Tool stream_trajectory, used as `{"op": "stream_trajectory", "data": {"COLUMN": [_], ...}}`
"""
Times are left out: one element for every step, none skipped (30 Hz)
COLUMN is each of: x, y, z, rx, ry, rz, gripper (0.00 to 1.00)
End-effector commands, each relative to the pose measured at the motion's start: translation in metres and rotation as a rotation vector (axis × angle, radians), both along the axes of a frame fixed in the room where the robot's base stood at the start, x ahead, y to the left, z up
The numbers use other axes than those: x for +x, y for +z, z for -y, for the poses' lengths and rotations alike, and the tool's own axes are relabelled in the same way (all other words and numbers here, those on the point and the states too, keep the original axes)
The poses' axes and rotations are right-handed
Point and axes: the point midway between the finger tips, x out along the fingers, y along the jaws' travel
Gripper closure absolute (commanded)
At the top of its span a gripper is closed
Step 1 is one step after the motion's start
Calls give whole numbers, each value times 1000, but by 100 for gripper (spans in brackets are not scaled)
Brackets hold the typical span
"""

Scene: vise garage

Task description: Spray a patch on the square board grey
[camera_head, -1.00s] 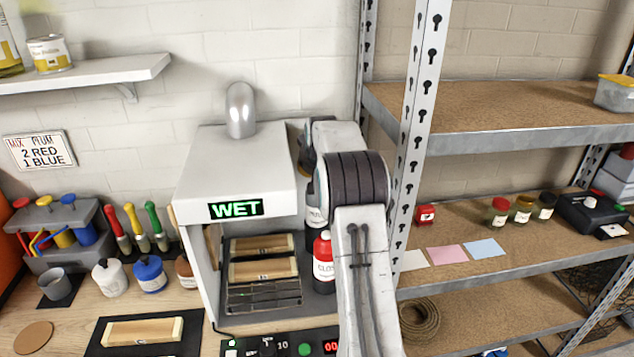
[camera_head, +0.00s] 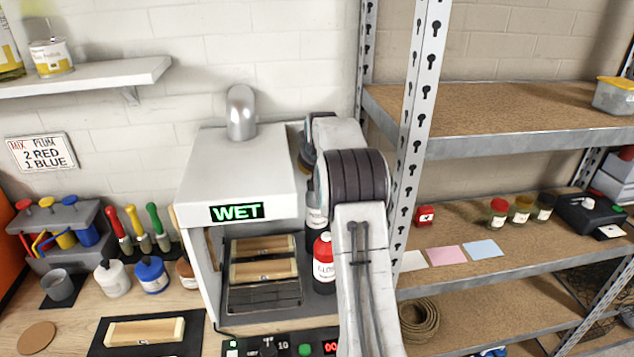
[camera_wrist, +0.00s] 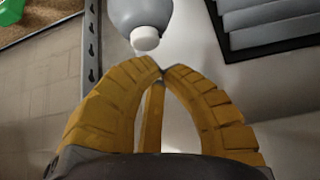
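I cannot make out a square board in either view.
The booth shows a lit WET sign (camera_head: 237,212) and holds wooden blocks (camera_head: 263,269) on a dark rack. Another block (camera_head: 144,332) lies on a black mat left of it. A metal shelf post (camera_head: 421,130) stands close to my arm's right. Paint pots (camera_head: 151,274) stand left.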

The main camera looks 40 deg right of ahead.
Motion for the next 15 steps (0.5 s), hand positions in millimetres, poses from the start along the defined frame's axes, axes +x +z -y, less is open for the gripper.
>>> {"op": "stream_trajectory", "data": {"x": [0,0,0,0,0,0,0,0,0,0,0,0,0,0,0], "y": [0,0,1,1,2,3,5,6,9,11,13,17,19,22,26], "z": [0,0,0,0,0,0,0,0,0,0,0,0,0,0,0], "rx": [0,0,0,0,0,0,0,0,0,0,0,0,-1,-1,-1], "ry": [0,0,0,0,0,0,0,0,0,0,0,0,0,0,0], "rz": [0,1,1,1,1,1,1,1,1,1,1,1,2,2,2], "gripper": [100,100,100,100,100,100,100,100,100,100,100,100,100,100,100]}}
